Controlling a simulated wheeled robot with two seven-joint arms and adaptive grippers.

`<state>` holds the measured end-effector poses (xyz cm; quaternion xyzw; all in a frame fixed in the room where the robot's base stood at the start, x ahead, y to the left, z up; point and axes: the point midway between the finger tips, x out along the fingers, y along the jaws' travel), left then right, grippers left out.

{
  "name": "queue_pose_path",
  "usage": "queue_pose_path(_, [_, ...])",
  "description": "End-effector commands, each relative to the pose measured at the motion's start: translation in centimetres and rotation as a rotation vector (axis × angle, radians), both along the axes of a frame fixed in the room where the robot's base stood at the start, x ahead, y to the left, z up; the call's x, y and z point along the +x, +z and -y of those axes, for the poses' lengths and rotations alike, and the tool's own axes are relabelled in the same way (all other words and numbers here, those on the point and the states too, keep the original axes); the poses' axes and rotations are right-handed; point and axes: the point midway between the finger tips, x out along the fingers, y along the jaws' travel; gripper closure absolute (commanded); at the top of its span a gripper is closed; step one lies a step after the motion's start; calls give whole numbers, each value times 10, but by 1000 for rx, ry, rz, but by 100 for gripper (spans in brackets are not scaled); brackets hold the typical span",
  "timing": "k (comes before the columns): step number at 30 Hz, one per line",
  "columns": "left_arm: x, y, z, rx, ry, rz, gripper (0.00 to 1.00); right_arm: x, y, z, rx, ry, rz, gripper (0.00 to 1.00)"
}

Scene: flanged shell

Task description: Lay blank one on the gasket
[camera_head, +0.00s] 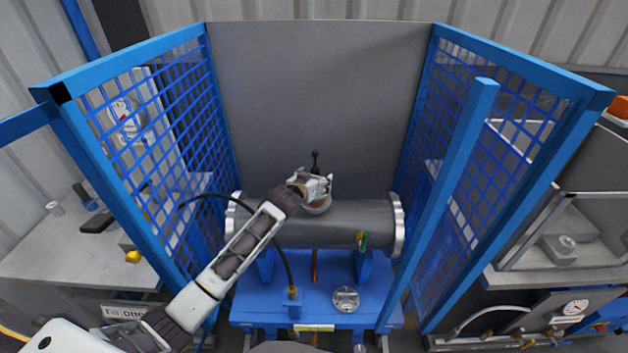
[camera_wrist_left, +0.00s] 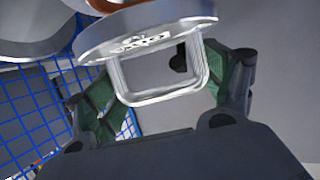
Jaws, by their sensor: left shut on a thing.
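My left gripper (camera_head: 320,187) is over the short upright nozzle on top of the grey horizontal shell (camera_head: 325,226). In the left wrist view its green-padded fingers (camera_wrist_left: 165,82) are shut on the square loop handle of blank one (camera_wrist_left: 150,32), a round metal disc with dark lettering. An orange-brown strip of the gasket (camera_wrist_left: 105,6) shows just beyond the disc's edge. I cannot tell whether disc and gasket touch. In the head view the gripper largely hides the disc and nozzle. My right gripper is not in view.
A second metal disc (camera_head: 346,299) lies on the blue stand (camera_head: 317,290) in front of the shell. Blue mesh guards (camera_head: 165,140) stand left and right, with a blue post (camera_head: 440,200) at the right. A dark knobbed lever (camera_head: 315,160) rises behind the gripper.

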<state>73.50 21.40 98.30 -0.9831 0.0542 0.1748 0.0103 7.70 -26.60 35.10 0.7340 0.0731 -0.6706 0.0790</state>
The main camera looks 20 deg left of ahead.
Motion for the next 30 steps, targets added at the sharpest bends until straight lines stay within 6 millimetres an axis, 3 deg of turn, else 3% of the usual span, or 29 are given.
queue_pose_path(4, [8,5,1,-1,-1,10,81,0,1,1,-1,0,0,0])
queue_pose_path(15, [7,-29,1,-1,-1,8,81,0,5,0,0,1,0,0])
queue_pose_path(29, [7,-32,1,-1,-1,9,81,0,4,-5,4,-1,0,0])
queue_pose_path(30, [6,-36,1,0,0,1,13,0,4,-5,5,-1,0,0])
